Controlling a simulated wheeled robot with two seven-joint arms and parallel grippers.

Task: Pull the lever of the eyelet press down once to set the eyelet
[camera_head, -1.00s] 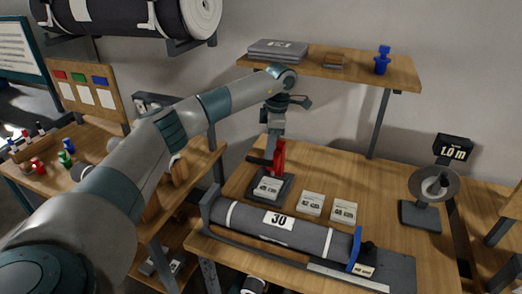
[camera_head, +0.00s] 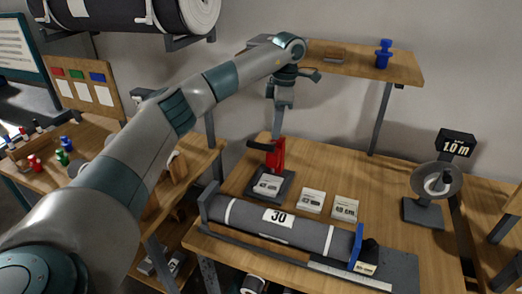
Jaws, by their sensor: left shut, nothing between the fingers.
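The eyelet press (camera_head: 277,157) has a red upright and a dark base on the wooden bench. Its dark lever (camera_head: 259,146) sticks out to the left from the top of the red upright. A small light labelled piece (camera_head: 268,185) is at the press base; no eyelet can be made out. My left gripper (camera_head: 281,131) points down just above the red upright, with its fingers shut and empty. I cannot tell whether the fingertips touch the press. My right gripper is not in view.
A grey roll marked 30 (camera_head: 285,229) lies in a holder in front of the press. Two labelled cards (camera_head: 328,206) lie to the right. A shelf (camera_head: 360,62) with a blue figure (camera_head: 383,53) hangs behind. A reel stand (camera_head: 424,210) is at right.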

